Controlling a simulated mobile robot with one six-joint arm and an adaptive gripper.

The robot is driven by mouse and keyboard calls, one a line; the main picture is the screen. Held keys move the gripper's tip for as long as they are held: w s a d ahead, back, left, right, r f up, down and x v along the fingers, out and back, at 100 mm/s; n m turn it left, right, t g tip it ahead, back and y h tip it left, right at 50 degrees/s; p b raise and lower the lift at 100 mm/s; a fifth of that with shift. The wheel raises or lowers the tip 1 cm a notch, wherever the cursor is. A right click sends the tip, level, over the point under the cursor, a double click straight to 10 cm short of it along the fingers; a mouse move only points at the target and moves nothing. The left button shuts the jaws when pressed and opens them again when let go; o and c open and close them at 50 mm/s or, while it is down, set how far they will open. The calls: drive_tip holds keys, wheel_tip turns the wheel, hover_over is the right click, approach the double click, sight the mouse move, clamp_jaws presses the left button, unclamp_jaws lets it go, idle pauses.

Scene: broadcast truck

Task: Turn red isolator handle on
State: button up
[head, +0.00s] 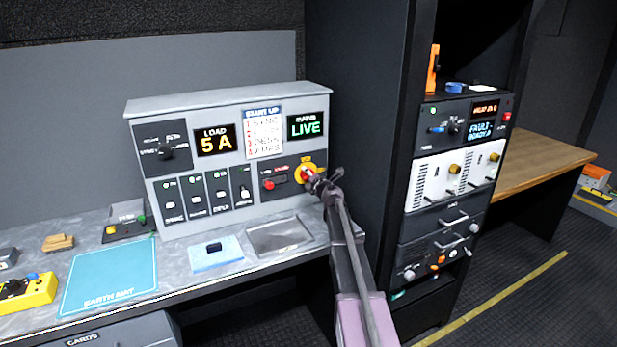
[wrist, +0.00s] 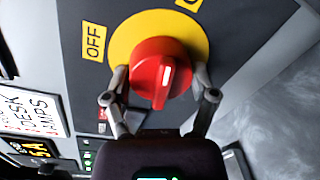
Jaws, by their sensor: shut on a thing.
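The red isolator handle (wrist: 160,78) is a round red knob with a raised grip and a white mark, on a round yellow plate (wrist: 125,42). In the wrist view an OFF label (wrist: 94,42) sits at its left, and a second label is cut off at the top edge. The white mark points up the picture, nearer that second label than OFF. My gripper (wrist: 161,80) is shut on the handle, one finger on each side. In the head view my gripper (head: 318,182) covers part of the handle (head: 304,174) at the grey panel's right.
The grey panel (head: 230,95) shows LOAD 5 A (head: 215,140) and a green LIVE display (head: 305,126). A red button (head: 269,184) is left of the isolator. A metal tray (head: 279,236) lies below. A dark rack (head: 370,100) stands close on the right.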

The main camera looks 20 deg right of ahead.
drive_tip(key=shift+w+m, duration=0.15)
drive_tip(key=shift+m, duration=1.05)
drive_tip(key=o, duration=1)
drive_tip(key=shift+n, duration=0.3)
